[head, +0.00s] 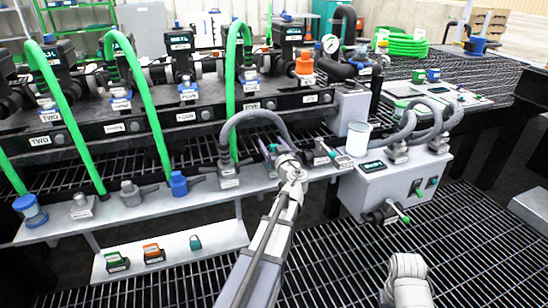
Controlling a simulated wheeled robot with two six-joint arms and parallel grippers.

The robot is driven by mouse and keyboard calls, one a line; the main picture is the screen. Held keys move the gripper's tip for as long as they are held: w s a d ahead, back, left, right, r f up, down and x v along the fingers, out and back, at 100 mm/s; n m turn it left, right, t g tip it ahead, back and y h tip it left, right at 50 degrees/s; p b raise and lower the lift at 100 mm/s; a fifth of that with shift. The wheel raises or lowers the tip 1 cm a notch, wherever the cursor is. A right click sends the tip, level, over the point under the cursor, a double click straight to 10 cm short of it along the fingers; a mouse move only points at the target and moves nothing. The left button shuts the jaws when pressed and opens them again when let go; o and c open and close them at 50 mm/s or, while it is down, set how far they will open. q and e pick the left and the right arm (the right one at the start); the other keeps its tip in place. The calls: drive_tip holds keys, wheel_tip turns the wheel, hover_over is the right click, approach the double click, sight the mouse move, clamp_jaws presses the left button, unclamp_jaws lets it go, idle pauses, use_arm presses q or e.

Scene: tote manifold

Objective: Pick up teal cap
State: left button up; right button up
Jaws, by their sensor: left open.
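A small teal cap (195,242) sits at the right part of the low white shelf at the lower left, beside a green and an orange labelled piece. My left gripper (274,150) is open at the middle of the picture, over the grey bench ledge near a grey hose. It is well above and to the right of the teal cap, apart from it. Its fingers are small and partly lost against the fittings behind. My right gripper is not seen; only a pale part of my right arm shows at the bottom right.
Green hoses (150,110) arch down to the grey ledge (130,208) above the low shelf. A blue fitting (180,184) and a blue-capped jar (31,210) stand on it. A grey control box (385,185) with a white cup (358,138) is at right. Black grating (340,270) lies in front.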

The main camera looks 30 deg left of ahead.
use_arm(q)
drive_tip(key=shift+w+a, duration=0.1)
drive_tip(key=shift+a, duration=0.05)
drive_tip(key=shift+c, duration=0.2)
clamp_jaws()
idle(0.3)
